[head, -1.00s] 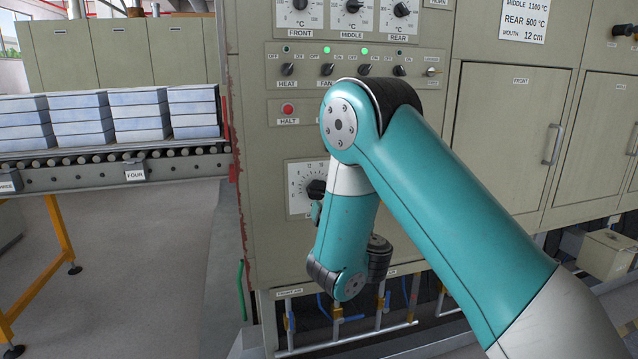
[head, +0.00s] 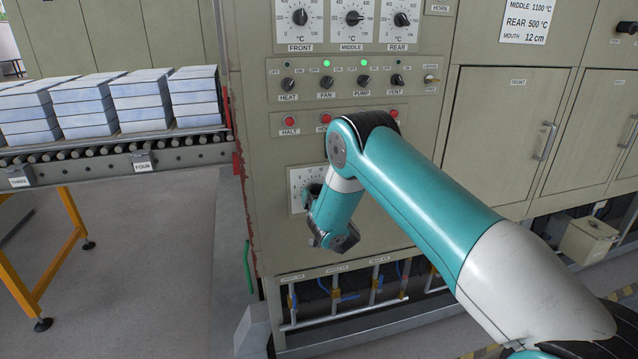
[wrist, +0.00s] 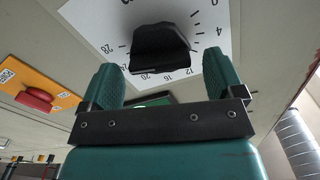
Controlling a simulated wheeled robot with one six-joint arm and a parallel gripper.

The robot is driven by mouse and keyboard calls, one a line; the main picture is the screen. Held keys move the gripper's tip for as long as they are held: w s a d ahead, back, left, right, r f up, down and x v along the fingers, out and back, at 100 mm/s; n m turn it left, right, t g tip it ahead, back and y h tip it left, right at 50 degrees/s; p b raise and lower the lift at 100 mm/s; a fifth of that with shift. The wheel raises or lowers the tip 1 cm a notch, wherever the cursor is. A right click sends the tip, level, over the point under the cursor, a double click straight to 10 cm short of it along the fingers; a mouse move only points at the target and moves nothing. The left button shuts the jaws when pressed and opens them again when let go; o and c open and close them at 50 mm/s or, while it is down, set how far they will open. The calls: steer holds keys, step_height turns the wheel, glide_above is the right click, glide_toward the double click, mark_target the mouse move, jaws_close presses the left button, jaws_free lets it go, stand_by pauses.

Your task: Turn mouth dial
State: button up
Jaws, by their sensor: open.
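The mouth dial is a black knob (wrist: 160,52) on a white numbered plate (wrist: 85,12), at the top middle of the wrist view. In the head view the dial plate (head: 296,188) shows on the panel's lower left, partly hidden by my arm. My gripper (wrist: 168,82) is open, with one green finger to each side of the knob in the picture. The fingertips are close to the knob; I cannot tell whether they touch it. In the head view my gripper (head: 313,192) is at the dial and mostly hidden behind my wrist.
Red buttons (head: 290,121) and a row of switches (head: 327,83) sit above the dial. Valves and pipes (head: 337,296) run below the panel. A roller conveyor (head: 100,162) with stacked blocks stands to the left. The floor there (head: 170,240) is open.

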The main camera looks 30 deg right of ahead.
steer(key=shift+p+x, duration=0.4)
steer(key=shift+x, duration=0.75)
steer(key=c, duration=0.9)
